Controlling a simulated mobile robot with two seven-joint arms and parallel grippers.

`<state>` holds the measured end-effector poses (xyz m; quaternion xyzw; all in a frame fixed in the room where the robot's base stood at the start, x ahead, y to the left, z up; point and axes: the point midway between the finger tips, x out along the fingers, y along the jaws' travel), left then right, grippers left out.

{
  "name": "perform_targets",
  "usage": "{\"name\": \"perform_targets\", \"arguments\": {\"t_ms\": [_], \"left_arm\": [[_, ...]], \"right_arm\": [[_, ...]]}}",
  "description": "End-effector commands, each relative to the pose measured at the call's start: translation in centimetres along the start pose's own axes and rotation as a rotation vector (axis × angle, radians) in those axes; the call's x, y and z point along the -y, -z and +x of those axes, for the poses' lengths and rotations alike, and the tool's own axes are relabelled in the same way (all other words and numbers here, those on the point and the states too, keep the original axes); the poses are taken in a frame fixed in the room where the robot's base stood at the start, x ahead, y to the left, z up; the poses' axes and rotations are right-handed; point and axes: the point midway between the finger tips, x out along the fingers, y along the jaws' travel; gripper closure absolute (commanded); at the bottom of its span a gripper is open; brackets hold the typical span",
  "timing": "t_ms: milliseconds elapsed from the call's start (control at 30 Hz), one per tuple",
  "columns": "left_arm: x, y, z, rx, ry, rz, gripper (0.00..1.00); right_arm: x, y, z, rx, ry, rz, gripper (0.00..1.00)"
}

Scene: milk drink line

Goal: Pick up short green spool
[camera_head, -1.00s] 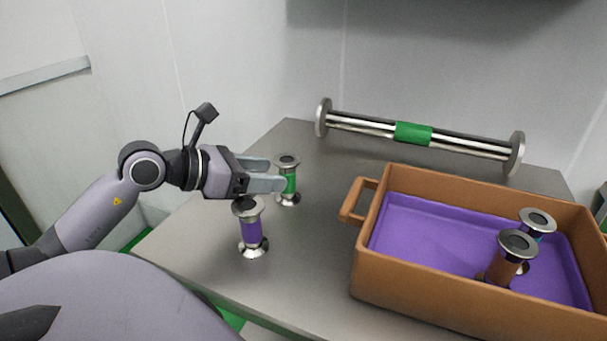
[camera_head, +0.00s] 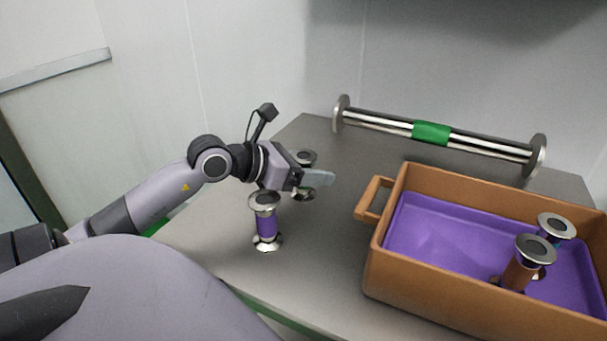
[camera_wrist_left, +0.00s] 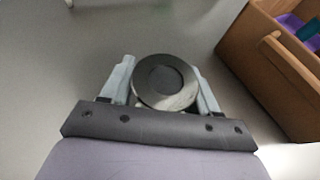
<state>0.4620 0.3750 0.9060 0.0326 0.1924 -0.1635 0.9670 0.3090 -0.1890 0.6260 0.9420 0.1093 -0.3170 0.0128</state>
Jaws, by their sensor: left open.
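The short green spool (camera_head: 304,157) stands upright on the metal table. Only its top and bottom flanges show in the head view; my gripper hides its green middle. In the left wrist view its round top flange (camera_wrist_left: 166,82) lies between the two fingers. My left gripper (camera_head: 318,178) is open, with its fingers on either side of the spool. I cannot tell whether the fingers touch it. My right gripper is not in view.
A purple spool (camera_head: 266,222) stands close in front of my left gripper. A brown crate (camera_head: 376,262) with a purple lining holds spools at the right. A long spool with a green band (camera_head: 431,132) lies at the back. Bare table lies between gripper and crate.

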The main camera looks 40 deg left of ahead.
Motion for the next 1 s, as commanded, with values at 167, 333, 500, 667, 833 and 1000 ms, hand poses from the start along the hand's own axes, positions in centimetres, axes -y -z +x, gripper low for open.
{"name": "perform_targets", "arguments": {"t_ms": [167, 333, 500, 667, 833, 1000], "left_arm": [[0.0, 0.0, 0.2, 0.000, 0.000, 0.001, 0.40], [0.0, 0.0, 0.2, 0.000, 0.000, 0.000, 0.59], [0.0, 0.0, 0.2, 0.000, 0.000, 0.000, 1.00], [0.0, -0.1, 0.1, 0.002, 0.000, 0.001, 1.00], [0.0, -0.4, 0.0, 0.003, 0.000, 0.001, 1.00], [0.0, -2.0, -0.6, 0.005, 0.000, 0.003, 1.00]], "right_arm": [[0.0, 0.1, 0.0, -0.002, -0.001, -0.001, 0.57], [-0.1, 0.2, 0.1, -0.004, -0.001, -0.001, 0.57], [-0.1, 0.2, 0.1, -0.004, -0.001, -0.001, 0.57], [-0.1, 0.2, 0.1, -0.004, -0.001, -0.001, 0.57], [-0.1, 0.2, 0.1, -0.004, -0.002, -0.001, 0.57], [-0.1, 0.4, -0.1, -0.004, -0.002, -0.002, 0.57]]}}
